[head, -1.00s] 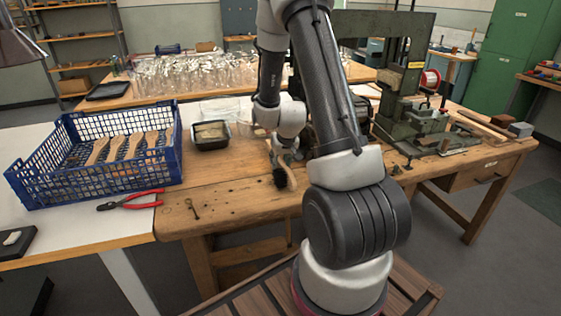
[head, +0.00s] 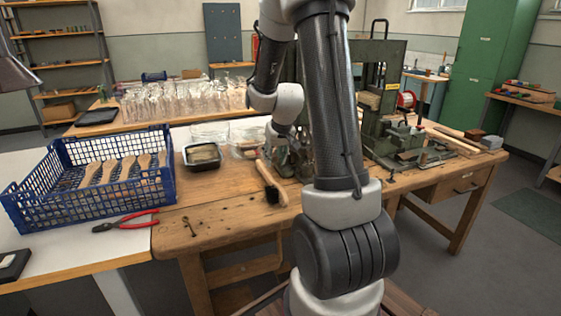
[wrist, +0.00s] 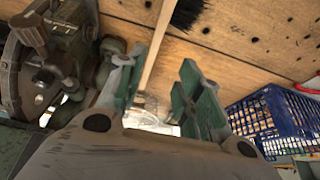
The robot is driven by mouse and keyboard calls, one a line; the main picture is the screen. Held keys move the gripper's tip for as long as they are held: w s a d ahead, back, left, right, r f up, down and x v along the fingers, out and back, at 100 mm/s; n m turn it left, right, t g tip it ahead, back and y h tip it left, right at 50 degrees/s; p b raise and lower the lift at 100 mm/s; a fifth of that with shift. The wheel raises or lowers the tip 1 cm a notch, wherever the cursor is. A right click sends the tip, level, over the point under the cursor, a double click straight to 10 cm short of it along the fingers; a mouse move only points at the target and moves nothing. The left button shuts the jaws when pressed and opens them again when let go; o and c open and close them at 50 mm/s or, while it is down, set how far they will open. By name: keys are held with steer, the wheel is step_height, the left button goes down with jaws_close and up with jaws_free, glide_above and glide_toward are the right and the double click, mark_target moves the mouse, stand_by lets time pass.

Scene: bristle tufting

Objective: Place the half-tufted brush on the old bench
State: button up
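The half-tufted brush (head: 264,174), with a pale wooden handle and a black bristle tuft, lies on the old wooden bench (head: 222,205), right of the black tray. In the wrist view the handle (wrist: 156,45) runs across the planks, with the dark tuft (wrist: 187,12) at the top edge. My gripper (wrist: 159,66) is open, its two green-grey fingers spread. The handle shows between them, seemingly beyond the fingertips; I see no finger closed on it. In the head view the gripper is at the handle's far end, largely hidden by clutter and my arm.
A blue crate (head: 60,212) with several brush handles stands left. Red pliers (head: 126,222) and a small brass tool (head: 189,227) lie near the front. A black tray (head: 203,166) and clear bags sit behind. A green machine (head: 385,115) stands right.

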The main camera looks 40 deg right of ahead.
steer(key=s+a+r+n, duration=0.2)
steer(key=s+a+r, duration=0.8)
steer(key=s+r, duration=0.3)
steer(key=s+a+r, duration=0.2)
steer(key=s, duration=0.5)
steer(key=s+a+r+y, duration=0.1)
steer(key=s+a+r, duration=0.1)
steer(key=s, duration=0.4)
steer(key=shift+s+n+g, duration=0.3)
steer(key=shift+s+n, duration=0.05)
steer(key=shift+n, duration=0.05)
